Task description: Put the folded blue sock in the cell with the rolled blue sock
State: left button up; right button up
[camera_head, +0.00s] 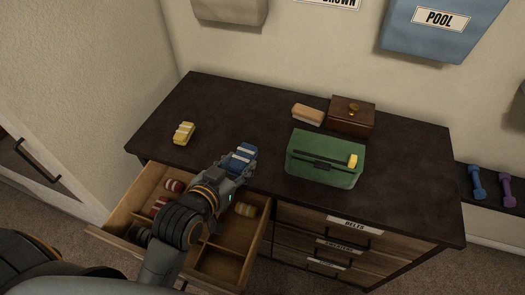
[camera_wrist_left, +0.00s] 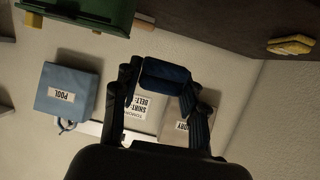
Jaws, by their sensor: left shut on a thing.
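The folded blue sock (camera_head: 243,155) has pale stripes in the head view. My left gripper (camera_head: 236,167) is shut on it above the front part of the dark dresser top. In the left wrist view the sock (camera_wrist_left: 165,74) lies between the fingers of the gripper (camera_wrist_left: 162,90). The open drawer (camera_head: 137,184) has wooden dividers and lies below and left of the gripper. It holds red rolled socks (camera_head: 173,186), a yellow roll (camera_head: 245,209) and a dark grey roll (camera_head: 140,234). I cannot make out a rolled blue sock; my left arm covers part of the drawer. My right gripper is out of view.
A folded yellow sock (camera_head: 183,133) lies on the dresser top (camera_head: 225,108) at left. A green box (camera_head: 318,174) with a yellow patch stands right of the gripper. A brown wooden box (camera_head: 351,115) and a tan brush-like block (camera_head: 308,114) stand behind it.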

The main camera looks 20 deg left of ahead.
pick_arm(q)
jog(key=x, duration=0.6)
jog(key=p+x, duration=0.1)
jog(key=x, duration=0.2)
jog(key=shift+w+a, duration=0.1)
jog(key=shift+a, duration=0.3)
send_over(259, 160)
jog(key=s, duration=0.1)
notch_tip(259, 160, down, 5)
jog(key=shift+s+a+r, duration=0.1)
jog(key=shift+a+r, duration=0.05)
jog(key=shift+w+f, duration=0.35)
jog(key=shift+f, duration=0.1)
jog(key=f, duration=0.1)
jog(key=f+p, duration=0.1)
jog(key=shift+w+f, duration=0.35)
jog(key=shift+f, duration=0.25)
jog(key=shift+f, duration=0.2)
jog(key=o, duration=0.9)
